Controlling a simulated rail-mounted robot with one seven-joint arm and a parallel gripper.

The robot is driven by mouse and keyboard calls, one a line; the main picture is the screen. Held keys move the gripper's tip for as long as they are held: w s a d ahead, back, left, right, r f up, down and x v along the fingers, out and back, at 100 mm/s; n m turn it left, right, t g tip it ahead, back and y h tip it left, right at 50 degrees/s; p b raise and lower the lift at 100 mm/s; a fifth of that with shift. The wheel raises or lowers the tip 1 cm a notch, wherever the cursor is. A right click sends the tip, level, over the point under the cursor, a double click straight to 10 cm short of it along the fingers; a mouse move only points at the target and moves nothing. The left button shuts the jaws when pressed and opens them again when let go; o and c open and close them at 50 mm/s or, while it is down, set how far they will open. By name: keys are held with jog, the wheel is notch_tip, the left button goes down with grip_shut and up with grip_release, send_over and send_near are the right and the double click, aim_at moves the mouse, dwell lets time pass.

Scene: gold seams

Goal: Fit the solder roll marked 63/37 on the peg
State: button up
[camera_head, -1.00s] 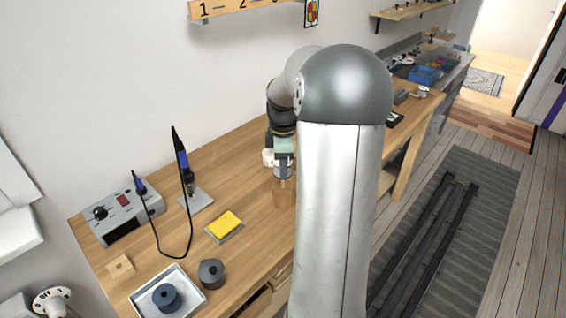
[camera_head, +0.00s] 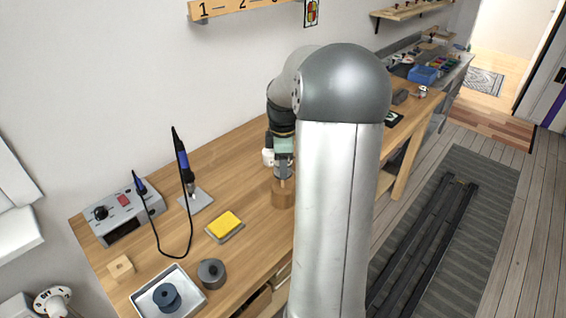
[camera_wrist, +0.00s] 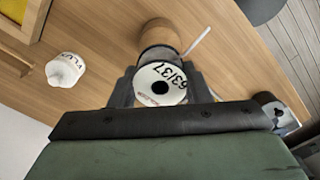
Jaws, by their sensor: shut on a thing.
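The solder roll (camera_wrist: 148,76), a white-faced disc marked 63/37 with a dark centre hole, sits between the fingers of my gripper (camera_wrist: 161,88) in the wrist view. My gripper is shut on it, with the marked face toward the wrist camera. In the head view my gripper (camera_head: 283,174) is over the middle of the bench, partly beside my large arm link. I cannot make out a peg for certain. A small square wooden block (camera_head: 121,267) with a small round mark on top lies at the bench's left end.
A wooden cylinder (camera_head: 283,194) stands just beyond the roll. A white flux bottle (camera_wrist: 65,69) is close by. Further left are a yellow sponge (camera_head: 225,225), a soldering iron in its stand (camera_head: 197,200), a dark grey spool (camera_head: 212,273) and a tray (camera_head: 190,281) holding a blue spool.

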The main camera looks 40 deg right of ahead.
jog(key=shift+f+b, duration=1.1)
jog(key=shift+f, duration=1.6)
dwell(2.5)
jog(key=o, duration=1.9)
jog(key=shift+c, duration=0.2)
jog(key=shift+r+p, duration=2.8)
jog(key=shift+r, duration=0.75)
